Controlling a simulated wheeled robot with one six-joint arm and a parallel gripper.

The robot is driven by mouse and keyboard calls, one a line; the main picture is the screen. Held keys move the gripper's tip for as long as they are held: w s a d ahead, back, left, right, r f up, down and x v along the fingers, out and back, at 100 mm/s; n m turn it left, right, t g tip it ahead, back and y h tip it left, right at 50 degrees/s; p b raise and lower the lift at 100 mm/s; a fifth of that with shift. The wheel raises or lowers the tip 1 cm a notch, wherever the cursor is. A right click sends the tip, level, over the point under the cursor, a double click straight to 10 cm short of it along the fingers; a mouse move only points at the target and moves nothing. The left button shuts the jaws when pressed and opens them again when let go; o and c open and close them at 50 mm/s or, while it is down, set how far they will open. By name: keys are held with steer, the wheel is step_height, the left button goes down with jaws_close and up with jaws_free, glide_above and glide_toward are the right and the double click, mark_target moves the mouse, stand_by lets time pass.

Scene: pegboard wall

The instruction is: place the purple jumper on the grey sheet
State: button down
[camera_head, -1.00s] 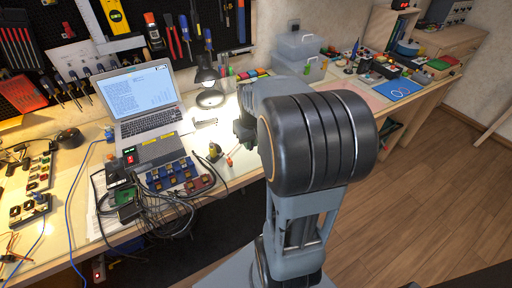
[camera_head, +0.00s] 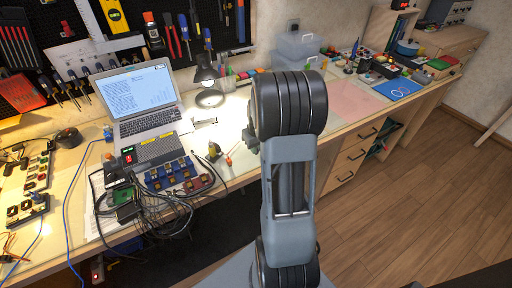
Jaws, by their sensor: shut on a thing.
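My gripper (camera_head: 251,141) shows only as a small dark part at the left edge of my arm, over the bench near the lamp. My arm hides most of it, and its fingertips cannot be made out. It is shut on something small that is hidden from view. I cannot make out the purple jumper in this view. I cannot pick out the grey sheet either; my arm covers part of the bench top.
A pink sheet (camera_head: 357,101) and a blue sheet (camera_head: 398,88) lie on the bench to the right. A desk lamp (camera_head: 208,97), a laptop (camera_head: 146,103) and tangled cables with small boards (camera_head: 125,208) stand left of my arm. Clear bins (camera_head: 298,50) stand behind.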

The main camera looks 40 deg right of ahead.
steer(key=shift+f, duration=0.15)
steer(key=c, duration=1.6)
jaws_free()
steer(key=shift+f, duration=0.1)
steer(key=o, duration=0.5)
step_height(320, 180, up, 11)
steer(key=s+p, duration=0.1)
steer(key=s+a+r, duration=0.1)
steer(key=s+a, duration=0.4)
steer(key=a, duration=0.5)
steer(key=s+a+r+n+t, duration=0.1)
steer(key=s+a, duration=0.5)
steer(key=a, duration=0.4)
steer(key=shift+a+r+n+t, duration=0.3)
steer(key=shift+a, duration=0.1)
